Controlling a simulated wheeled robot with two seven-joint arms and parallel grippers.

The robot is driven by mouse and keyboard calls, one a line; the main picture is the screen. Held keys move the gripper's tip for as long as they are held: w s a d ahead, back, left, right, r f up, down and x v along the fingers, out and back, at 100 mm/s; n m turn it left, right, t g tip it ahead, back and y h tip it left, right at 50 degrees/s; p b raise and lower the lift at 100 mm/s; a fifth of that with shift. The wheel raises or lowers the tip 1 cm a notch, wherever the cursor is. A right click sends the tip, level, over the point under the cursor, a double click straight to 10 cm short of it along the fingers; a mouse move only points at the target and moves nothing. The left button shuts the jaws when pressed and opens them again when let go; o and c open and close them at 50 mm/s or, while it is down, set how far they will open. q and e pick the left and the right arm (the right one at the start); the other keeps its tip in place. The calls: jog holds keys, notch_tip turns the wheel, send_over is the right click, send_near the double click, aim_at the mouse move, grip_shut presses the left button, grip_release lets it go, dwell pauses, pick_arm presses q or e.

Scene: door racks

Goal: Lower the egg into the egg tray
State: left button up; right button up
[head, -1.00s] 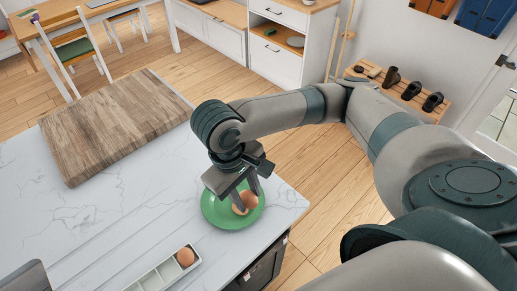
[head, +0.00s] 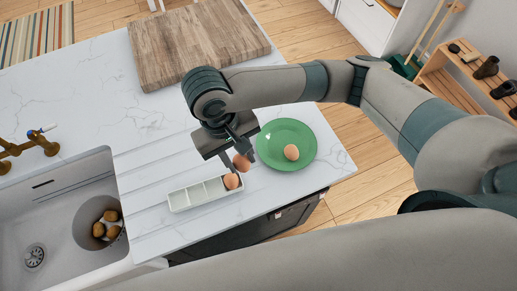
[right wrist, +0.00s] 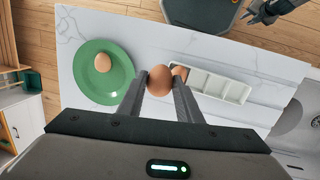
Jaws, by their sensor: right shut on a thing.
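The held egg also shows between the fingertips in the right wrist view (right wrist: 160,81). A second egg (head: 231,181) sits in the tray's right end compartment; the other compartments look empty. In the right wrist view the held egg partly covers that tray egg (right wrist: 180,73). A third egg (head: 291,152) lies on the green plate (head: 270,158). My left gripper (right wrist: 258,15) shows small at the top of the right wrist view, its opening unclear.
A wooden board (head: 195,45) lies at the back of the marble counter (head: 95,75). At left is a sink (head: 45,220) with a round bowl of brown items (head: 97,222) and a brass tap (head: 28,144). The counter's right edge runs just beyond the plate.

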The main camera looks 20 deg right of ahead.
jog(key=a+f, duration=0.4)
jog(key=a, duration=0.5)
jog(key=shift+w, duration=0.2)
jog(key=shift+f, duration=0.3)
dwell(0.3)
jog(key=shift+f, duration=1.1)
jog(key=shift+f+b, duration=0.65)
jog(key=shift+f, duration=1)
dwell(1.5)
jog(key=o, duration=0.8)
jog(key=shift+c, duration=0.2)
jog(key=shift+r, duration=0.15)
